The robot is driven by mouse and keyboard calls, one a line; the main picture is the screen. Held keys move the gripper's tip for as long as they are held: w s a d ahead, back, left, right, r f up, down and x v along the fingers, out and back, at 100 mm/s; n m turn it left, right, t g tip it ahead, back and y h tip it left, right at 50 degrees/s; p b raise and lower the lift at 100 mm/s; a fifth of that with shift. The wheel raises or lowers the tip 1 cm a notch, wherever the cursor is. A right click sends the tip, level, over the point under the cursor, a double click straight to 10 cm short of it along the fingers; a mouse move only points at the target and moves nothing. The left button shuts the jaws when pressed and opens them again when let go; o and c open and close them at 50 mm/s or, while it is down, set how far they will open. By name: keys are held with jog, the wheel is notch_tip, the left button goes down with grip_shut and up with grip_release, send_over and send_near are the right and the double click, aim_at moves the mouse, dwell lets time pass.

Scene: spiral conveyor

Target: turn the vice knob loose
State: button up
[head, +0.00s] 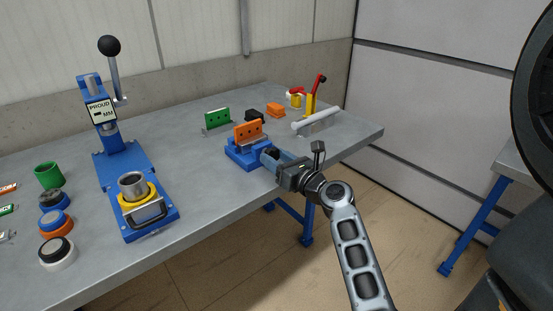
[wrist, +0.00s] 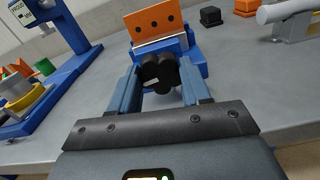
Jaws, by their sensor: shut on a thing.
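The blue vice (head: 238,156) stands near the table's front edge in the head view, with an orange plate (head: 249,131) upright in it. In the wrist view the vice (wrist: 191,62) is straight ahead, and the orange plate with dark holes (wrist: 156,29) rises above it. The black lobed vice knob (wrist: 160,74) faces me between the fingers. My gripper (wrist: 159,85) is shut on the knob; it also shows in the head view (head: 271,158), reaching the vice from the front right. The far side of the knob and its screw are hidden.
A blue press (head: 120,155) with a black ball lever stands to the left. A green plate (head: 217,119), an orange block (head: 275,110) and a toggle clamp with a red handle (head: 317,90) stand behind the vice. A grey bar (head: 317,121) lies to its right.

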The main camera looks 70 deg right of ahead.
jog(key=shift+c, duration=0.8)
jog(key=shift+n, duration=0.3)
